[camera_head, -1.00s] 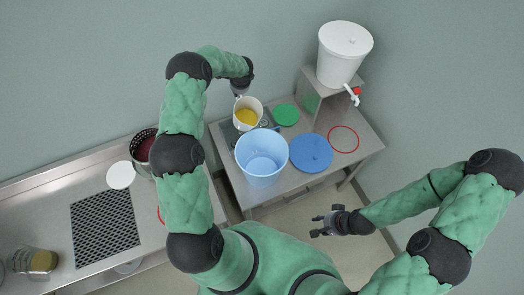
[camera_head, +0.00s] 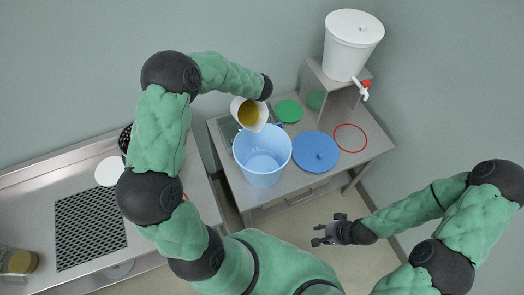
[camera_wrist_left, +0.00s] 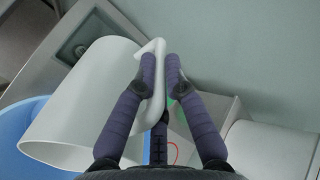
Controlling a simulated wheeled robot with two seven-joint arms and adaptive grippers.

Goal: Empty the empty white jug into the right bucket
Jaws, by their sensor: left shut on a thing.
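The white jug (camera_head: 238,106) holds a yellow-brown content and is tilted at the far rim of the light blue bucket (camera_head: 262,172). The bucket is open, and no yellow content shows in it. My left gripper (camera_wrist_left: 162,72) is shut on the jug's handle in the left wrist view. There the jug (camera_wrist_left: 80,105) lies on its side in the picture, with part of the blue bucket (camera_wrist_left: 18,140) behind it. In the head view my left arm hides most of that gripper. My right gripper (camera_head: 318,235) is open and empty, in front of the table.
A blue lid (camera_head: 315,152), a green disc (camera_head: 289,110) and a red ring (camera_head: 350,138) lie on the steel table. A white lidded container (camera_head: 352,45) with a tap stands on a raised stand at the back right. A steel counter (camera_head: 30,215) is at the left.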

